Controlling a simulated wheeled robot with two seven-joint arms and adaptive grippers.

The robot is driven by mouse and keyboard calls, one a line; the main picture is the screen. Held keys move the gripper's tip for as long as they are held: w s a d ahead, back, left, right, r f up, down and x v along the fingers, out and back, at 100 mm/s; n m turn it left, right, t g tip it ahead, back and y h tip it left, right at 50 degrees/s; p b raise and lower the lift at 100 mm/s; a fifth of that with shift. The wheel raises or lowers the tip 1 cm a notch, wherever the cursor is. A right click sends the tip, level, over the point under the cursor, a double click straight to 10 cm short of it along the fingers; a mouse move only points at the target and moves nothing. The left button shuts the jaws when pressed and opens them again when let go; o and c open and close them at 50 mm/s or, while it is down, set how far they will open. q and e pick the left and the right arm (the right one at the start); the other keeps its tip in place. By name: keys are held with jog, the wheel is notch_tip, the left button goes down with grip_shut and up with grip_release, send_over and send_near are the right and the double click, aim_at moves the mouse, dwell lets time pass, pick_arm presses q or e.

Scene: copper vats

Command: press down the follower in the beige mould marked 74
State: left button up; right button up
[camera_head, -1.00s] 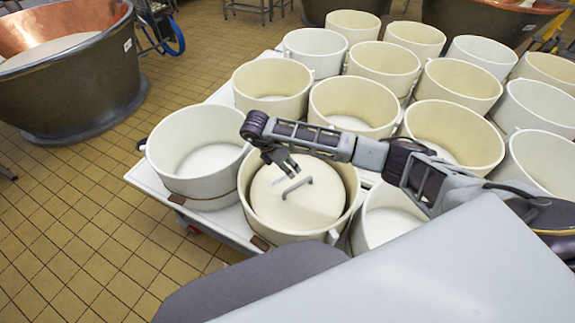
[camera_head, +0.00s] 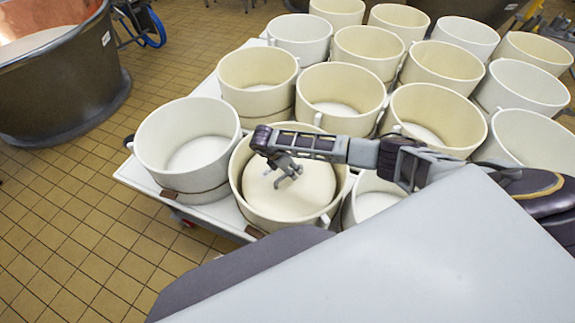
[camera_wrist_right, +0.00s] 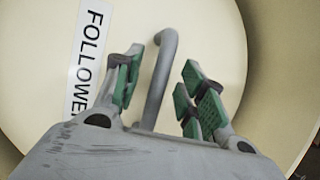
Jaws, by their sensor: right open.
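The follower (camera_head: 292,198) is a round cream disc lying inside a beige mould (camera_head: 240,200) at the front of the table. The number on the mould cannot be read. My right gripper (camera_head: 287,174) is over the follower. In the right wrist view the right gripper (camera_wrist_right: 158,92) is open, with its green-padded fingers on either side of the grey bar handle (camera_wrist_right: 160,75). The follower (camera_wrist_right: 215,50) fills much of that view and bears a white label (camera_wrist_right: 88,55) reading "FOLLOWE", the rest cut off or hidden. I cannot tell whether the fingers touch the handle. My left gripper is not in view.
Several other white and beige moulds stand close around on the white table, including a white mould (camera_head: 188,190) just left and a beige one (camera_head: 342,125) behind. A copper vat (camera_head: 60,100) stands at the far left. Tiled floor (camera_head: 80,230) is clear at left.

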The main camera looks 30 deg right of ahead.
jog(key=shift+x, duration=0.85)
grip_shut()
dwell(0.4)
jog(key=shift+s+a+f, duration=0.1)
jog(key=shift+s+f, duration=0.15)
jog(key=shift+f, duration=0.05)
dwell(1.3)
jog(key=shift+r, duration=0.1)
dwell(0.5)
grip_release()
jog(key=shift+w+r, duration=0.1)
jog(key=shift+w, duration=0.05)
jog(key=shift+w+r, duration=0.1)
